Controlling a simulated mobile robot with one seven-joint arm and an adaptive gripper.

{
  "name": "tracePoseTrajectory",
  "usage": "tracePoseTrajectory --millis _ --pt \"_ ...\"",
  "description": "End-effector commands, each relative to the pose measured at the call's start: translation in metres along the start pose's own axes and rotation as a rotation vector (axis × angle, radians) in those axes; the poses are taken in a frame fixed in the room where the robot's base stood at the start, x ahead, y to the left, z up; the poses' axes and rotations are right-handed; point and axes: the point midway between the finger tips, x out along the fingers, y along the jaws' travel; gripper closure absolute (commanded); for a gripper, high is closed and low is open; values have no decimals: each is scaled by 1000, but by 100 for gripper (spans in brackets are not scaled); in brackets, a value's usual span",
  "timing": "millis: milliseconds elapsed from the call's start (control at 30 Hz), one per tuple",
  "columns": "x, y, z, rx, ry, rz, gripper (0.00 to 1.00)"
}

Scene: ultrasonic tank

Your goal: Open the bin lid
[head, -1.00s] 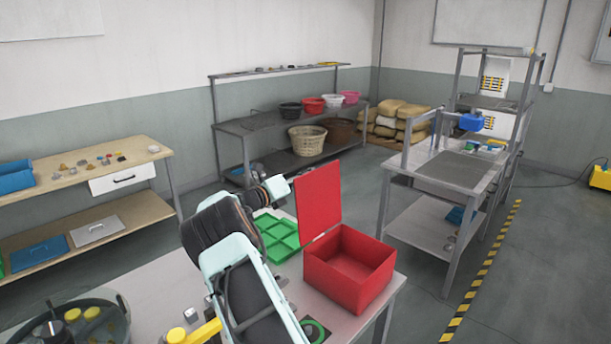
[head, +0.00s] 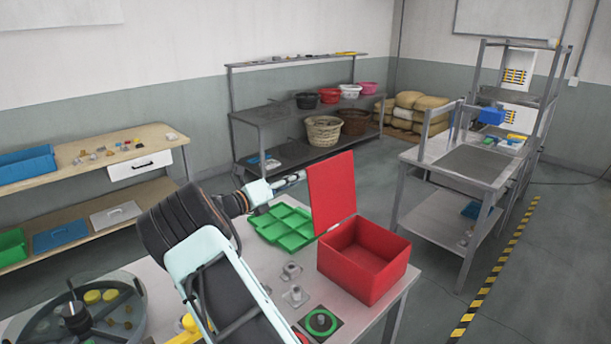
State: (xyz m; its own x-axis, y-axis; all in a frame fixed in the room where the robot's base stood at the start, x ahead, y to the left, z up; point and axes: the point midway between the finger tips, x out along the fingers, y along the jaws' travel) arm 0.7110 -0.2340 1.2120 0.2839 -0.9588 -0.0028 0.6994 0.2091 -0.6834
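The red bin (head: 365,270) stands on the near table's right side, with its inside visible and empty. Its red lid (head: 332,192) stands up, roughly upright, along the bin's left-back edge. My gripper (head: 300,177) is at the end of my arm, to the left of the lid near its upper left edge. It looks close to the lid's back face, but I cannot tell whether it touches. The fingers are small and partly hidden, so their opening does not show.
A green compartment tray (head: 284,228) lies behind the bin's left. Small metal parts (head: 294,293) and a green ring on a dark plate (head: 320,322) lie in front. A round tank (head: 80,315) stands at the near left. A grey workbench (head: 470,165) stands beyond, across a clear floor.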

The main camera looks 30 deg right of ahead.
Motion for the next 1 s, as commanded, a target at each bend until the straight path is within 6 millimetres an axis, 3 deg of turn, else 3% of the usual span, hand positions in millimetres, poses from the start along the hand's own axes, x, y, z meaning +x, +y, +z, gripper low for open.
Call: tracePoseTrajectory --millis 467,1000 --pt "-7 -3 2 2 -1 -4 74" --pt "-44 -2 3 3 -2 -3 74"
